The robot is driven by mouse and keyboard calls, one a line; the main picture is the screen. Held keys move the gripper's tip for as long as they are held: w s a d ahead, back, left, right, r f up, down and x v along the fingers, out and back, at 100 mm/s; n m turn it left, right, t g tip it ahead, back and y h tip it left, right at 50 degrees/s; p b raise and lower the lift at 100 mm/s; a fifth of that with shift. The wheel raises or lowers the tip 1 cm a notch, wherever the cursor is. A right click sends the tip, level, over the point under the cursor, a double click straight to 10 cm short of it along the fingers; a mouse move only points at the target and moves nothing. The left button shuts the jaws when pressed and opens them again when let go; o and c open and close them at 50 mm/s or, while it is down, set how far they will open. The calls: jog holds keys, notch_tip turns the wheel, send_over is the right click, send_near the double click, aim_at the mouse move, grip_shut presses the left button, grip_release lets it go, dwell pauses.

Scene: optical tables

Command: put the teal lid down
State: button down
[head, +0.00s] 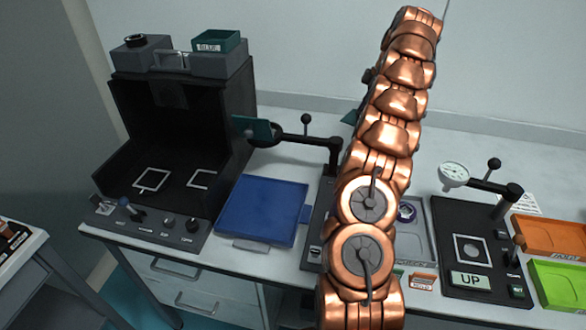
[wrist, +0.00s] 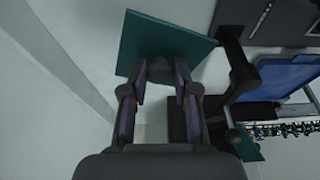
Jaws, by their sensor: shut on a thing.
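The teal lid (wrist: 165,42) is a flat square plate at the top of the wrist view. My gripper (wrist: 161,72) is shut on its near edge, and the plate sticks out past the fingertips. It is apart from the pale surface behind it as far as I can tell. In the head view my arm hides the gripper and most of the lid. A small teal corner (head: 349,116) at the arm's left edge appears to be the lid.
A blue tray (head: 262,212) lies between the black enclosure (head: 180,110) and my arm. A black gauge stand (head: 310,139) rises behind it. Another teal piece (head: 252,128) shows by the stand's left end. Orange (head: 552,235) and green (head: 560,284) trays are at right. Pale bench shows along the wall.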

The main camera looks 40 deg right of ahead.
notch_tip(320, 180, down, 5)
jog(key=b, duration=0.3)
jog(key=p, duration=0.1)
send_near(293, 157)
jog(key=shift+w+a+f+p, duration=0.3)
jog(key=shift+w+f, duration=0.3)
jog(key=shift+f, duration=0.05)
jog(key=shift+f+p, duration=0.3)
jog(key=shift+f, duration=1.45)
jog(key=shift+w+a+f, duration=0.15)
jog(key=shift+a+f, duration=0.05)
jog(key=shift+f, duration=0.2)
jog(key=shift+f, duration=0.1)
jog(key=c, duration=1.2)
grip_release()
jog(key=shift+o, duration=0.2)
